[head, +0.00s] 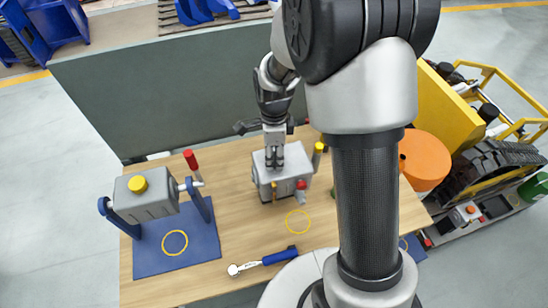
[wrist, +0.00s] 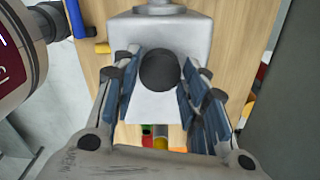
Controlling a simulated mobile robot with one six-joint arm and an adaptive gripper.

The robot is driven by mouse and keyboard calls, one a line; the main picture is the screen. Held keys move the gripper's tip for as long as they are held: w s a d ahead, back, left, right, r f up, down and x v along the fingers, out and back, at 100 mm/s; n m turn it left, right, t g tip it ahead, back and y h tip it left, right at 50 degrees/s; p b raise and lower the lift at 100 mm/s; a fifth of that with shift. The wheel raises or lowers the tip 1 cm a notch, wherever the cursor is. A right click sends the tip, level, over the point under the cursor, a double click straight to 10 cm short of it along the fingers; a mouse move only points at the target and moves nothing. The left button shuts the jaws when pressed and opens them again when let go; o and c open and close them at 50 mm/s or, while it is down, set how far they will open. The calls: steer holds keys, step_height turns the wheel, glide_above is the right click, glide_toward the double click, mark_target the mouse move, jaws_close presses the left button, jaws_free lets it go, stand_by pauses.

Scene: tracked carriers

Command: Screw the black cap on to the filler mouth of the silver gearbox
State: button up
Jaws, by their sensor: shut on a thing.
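The silver gearbox (head: 294,163) stands on the wooden table, in front of the grey panel. My gripper (head: 274,165) points down over its top in the head view. In the wrist view, the black cap (wrist: 160,69) is a dark round disc between the blue-padded fingers of my gripper (wrist: 158,84), which are shut on it. The pale gearbox body (wrist: 145,107) lies straight beneath the cap there. The filler mouth is hidden behind the cap, so I cannot tell whether the cap touches it or is seated.
Left, another grey box (head: 148,207) with a yellow cap (head: 138,184) hangs in a blue stand (head: 180,250). A blue-handled wrench (head: 262,261) lies near the front edge. A yellow ring marking (head: 298,221) lies on clear tabletop. An orange drum (head: 425,160) stands right.

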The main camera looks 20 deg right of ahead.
steer(key=shift+m, duration=0.9)
steer(key=m, duration=0.9)
steer(key=shift+m, duration=0.4)
steer(key=o, duration=0.9)
